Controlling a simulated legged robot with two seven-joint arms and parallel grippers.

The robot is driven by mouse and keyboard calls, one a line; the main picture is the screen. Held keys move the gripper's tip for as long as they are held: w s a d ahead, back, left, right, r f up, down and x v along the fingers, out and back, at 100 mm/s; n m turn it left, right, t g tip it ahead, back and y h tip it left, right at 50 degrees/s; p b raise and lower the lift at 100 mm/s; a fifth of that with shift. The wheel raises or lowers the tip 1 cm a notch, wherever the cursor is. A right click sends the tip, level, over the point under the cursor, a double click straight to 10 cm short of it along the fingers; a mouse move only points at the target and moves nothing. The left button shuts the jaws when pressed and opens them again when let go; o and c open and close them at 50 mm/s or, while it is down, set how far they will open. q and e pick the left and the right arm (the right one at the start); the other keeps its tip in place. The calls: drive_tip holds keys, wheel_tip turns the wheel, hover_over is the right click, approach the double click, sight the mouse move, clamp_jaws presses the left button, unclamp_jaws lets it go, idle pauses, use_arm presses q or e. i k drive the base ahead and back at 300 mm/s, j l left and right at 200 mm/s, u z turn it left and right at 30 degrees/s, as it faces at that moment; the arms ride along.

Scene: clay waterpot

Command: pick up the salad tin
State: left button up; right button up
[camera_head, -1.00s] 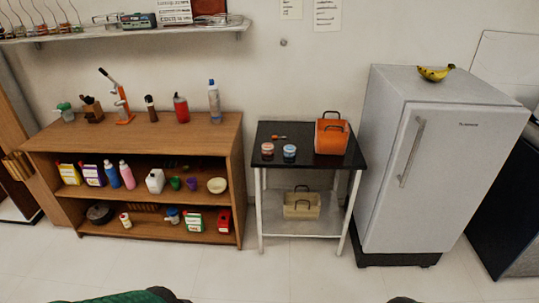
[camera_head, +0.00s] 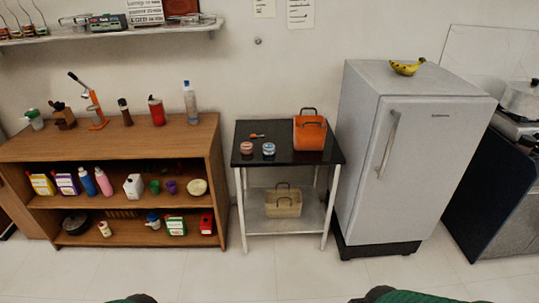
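Two small tins stand side by side on the black-topped table (camera_head: 310,158). One is a reddish tin (camera_head: 247,148) and the other is a blue and white tin (camera_head: 268,149). Their labels are too small to read, so I cannot tell which is the salad tin. Green and dark parts of my own body show at the bottom edge. Neither of my grippers can be made out, and both tins stand free.
An orange basket (camera_head: 310,136) and a small orange-handled item (camera_head: 257,136) share the tabletop. A beige basket (camera_head: 283,204) sits on the lower shelf. A wooden shelf unit (camera_head: 110,144) stands left, a fridge (camera_head: 425,150) right. The floor in front is clear.

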sight(268, 149)
drive_tip(key=i+u, duration=0.1)
drive_tip(key=i, duration=0.6)
drive_tip(key=i+u, duration=0.15)
drive_tip(key=i, duration=0.6)
drive_tip(key=i+u, duration=0.1)
drive_tip(key=i, duration=0.6)
drive_tip(key=i+l+u, duration=0.1)
drive_tip(key=i, duration=0.6)
